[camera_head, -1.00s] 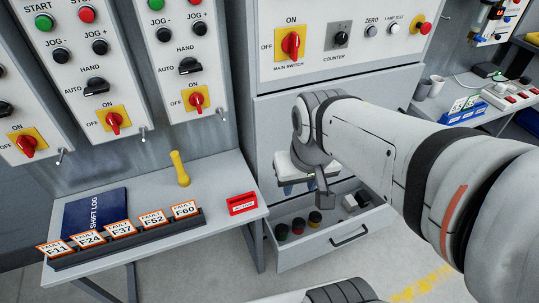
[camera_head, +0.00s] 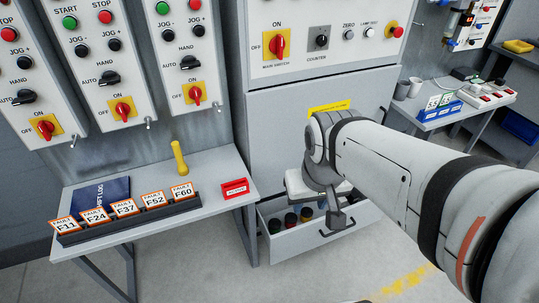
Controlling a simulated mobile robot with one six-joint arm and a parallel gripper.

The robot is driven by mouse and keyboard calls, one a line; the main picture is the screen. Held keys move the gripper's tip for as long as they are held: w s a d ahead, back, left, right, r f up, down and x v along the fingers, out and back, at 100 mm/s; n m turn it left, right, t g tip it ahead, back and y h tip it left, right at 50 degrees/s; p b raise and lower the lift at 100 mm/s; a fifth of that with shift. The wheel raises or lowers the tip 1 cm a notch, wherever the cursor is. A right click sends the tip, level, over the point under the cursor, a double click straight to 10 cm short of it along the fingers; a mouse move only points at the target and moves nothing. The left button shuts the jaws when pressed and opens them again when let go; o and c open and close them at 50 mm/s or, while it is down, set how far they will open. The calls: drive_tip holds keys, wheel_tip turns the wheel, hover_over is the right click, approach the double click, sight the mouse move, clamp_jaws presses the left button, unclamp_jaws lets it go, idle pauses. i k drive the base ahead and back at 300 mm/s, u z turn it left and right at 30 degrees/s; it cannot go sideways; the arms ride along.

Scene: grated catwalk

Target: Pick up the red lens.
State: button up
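The open drawer (camera_head: 290,243) below the main-switch cabinet holds several small dark-bodied round pieces in a row. The middle one, with a reddish top, looks like the red lens (camera_head: 291,219); it stands between a dark greenish piece (camera_head: 274,226) and a yellow-topped one (camera_head: 306,213). My gripper (camera_head: 322,203) hangs over the drawer, above and to the right of the red lens, apart from it as far as I can see. Its fingers are mostly hidden by its own body, so whether it is open does not show.
A grey table (camera_head: 215,212) at left carries a rack of fault cards (camera_head: 130,220), a blue shift log (camera_head: 98,192), a yellow handle (camera_head: 180,158) and a red box (camera_head: 234,188). The drawer front with its handle (camera_head: 338,228) sticks out. A side table (camera_head: 440,118) stands at right.

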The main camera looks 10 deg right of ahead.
sight(291, 218)
drive_tip(key=z, duration=0.2)
drive_tip(key=i, duration=0.95)
drive_tip(key=u, duration=0.2)
